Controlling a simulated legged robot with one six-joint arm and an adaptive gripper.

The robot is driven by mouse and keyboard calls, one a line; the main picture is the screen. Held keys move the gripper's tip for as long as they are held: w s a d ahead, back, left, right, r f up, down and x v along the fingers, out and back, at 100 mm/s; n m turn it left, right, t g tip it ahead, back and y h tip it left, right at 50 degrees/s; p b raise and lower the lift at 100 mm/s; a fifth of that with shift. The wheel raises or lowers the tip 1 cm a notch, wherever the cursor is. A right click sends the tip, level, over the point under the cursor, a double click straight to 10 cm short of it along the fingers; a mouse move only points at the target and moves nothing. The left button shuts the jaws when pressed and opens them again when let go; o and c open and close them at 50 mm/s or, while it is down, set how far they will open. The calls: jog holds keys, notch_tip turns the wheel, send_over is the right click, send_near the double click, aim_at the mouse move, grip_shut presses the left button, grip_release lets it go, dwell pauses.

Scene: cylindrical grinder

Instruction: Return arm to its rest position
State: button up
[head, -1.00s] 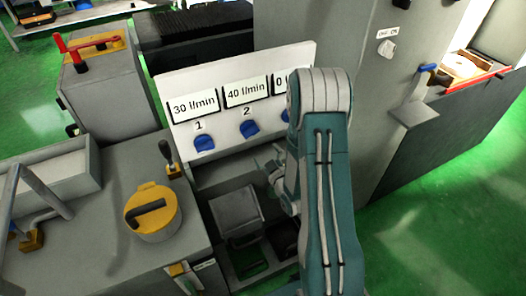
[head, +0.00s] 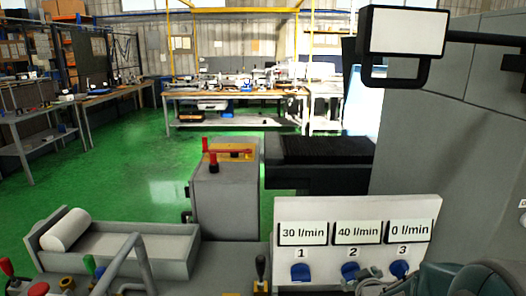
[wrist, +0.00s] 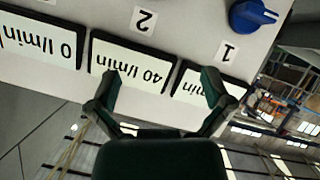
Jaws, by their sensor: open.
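My gripper (wrist: 160,80) shows in the wrist view with its two dark green fingers spread apart and nothing between them. Behind it is the white flow panel (wrist: 185,30), upside down in that view, with its display labels and one blue knob (wrist: 253,15). In the head view my arm (head: 480,280) shows only in part at the lower right edge, in front of the panel's lower right corner. The panel (head: 325,263) reads 30, 40 and 0 l/min above blue knobs 1 (head: 301,272), 2 (head: 351,271) and 3 (head: 399,270). Most of the arm is out of view.
A grey machine cabinet (head: 455,130) stands at the right, with a black-framed screen (head: 403,45) on a bracket. A grey box with red handles (head: 225,195) is left of the panel. A grey tray with a white roll (head: 120,243) lies lower left. Green floor (head: 150,170) is open behind.

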jog(key=s+a+r+m+g, duration=0.2)
jog(key=s+a+r+g, duration=0.1)
jog(key=s, duration=0.9)
jog(key=s+a+r+m+g+y, duration=0.1)
jog(key=s+a+r+g, duration=0.3)
jog(key=s, duration=0.9)
notch_tip(320, 180, up, 4)
jog(key=shift+s+a+m, duration=0.2)
jog(key=shift+a+m, duration=0.2)
jog(key=shift+a, duration=0.65)
jog(key=shift+w, duration=0.1)
